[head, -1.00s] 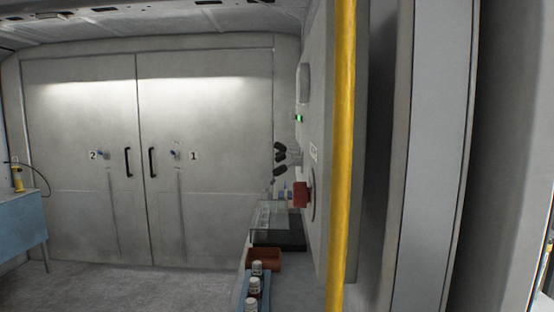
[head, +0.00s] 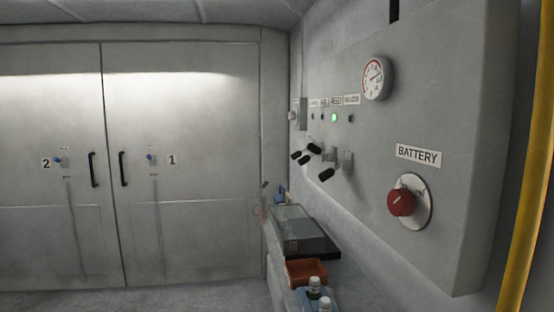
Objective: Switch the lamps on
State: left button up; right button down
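No lamp fixture shows in the head view, but a bright band of light falls across the top of the grey double doors (head: 185,130). A grey control panel (head: 440,110) on the right wall carries a red rotary knob (head: 400,203) labelled BATTERY. Several black-handled levers (head: 326,175) stick out left of it, under a row of small labels and indicators. One indicator (head: 334,118) glows green. A small box (head: 298,113) is on the wall at the panel's far left; I cannot tell what it is. Neither of my grippers is in view.
Below the panel a narrow bench holds a clear-topped case (head: 298,230), an orange bin (head: 305,271) and white-capped bottles (head: 314,287). A round gauge (head: 376,78) sits on the panel. A yellow pole (head: 527,180) stands at the right. Floor shows at lower left.

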aim_at(295, 155)
jog(key=i+j+z, duration=0.1)
jog(key=i+j, duration=0.2)
jog(key=i+j+z, duration=0.1)
jog(key=i+j, duration=0.25)
jog(key=i+j+z, duration=0.1)
jog(key=i+j, duration=0.15)
jog(key=j, duration=0.25)
jog(key=i+j+z, duration=0.1)
jog(key=i+j, duration=0.2)
jog(key=j, duration=0.15)
jog(key=i+j+z, duration=0.2)
jog(key=i+j, duration=0.85)
jog(key=j, duration=0.15)
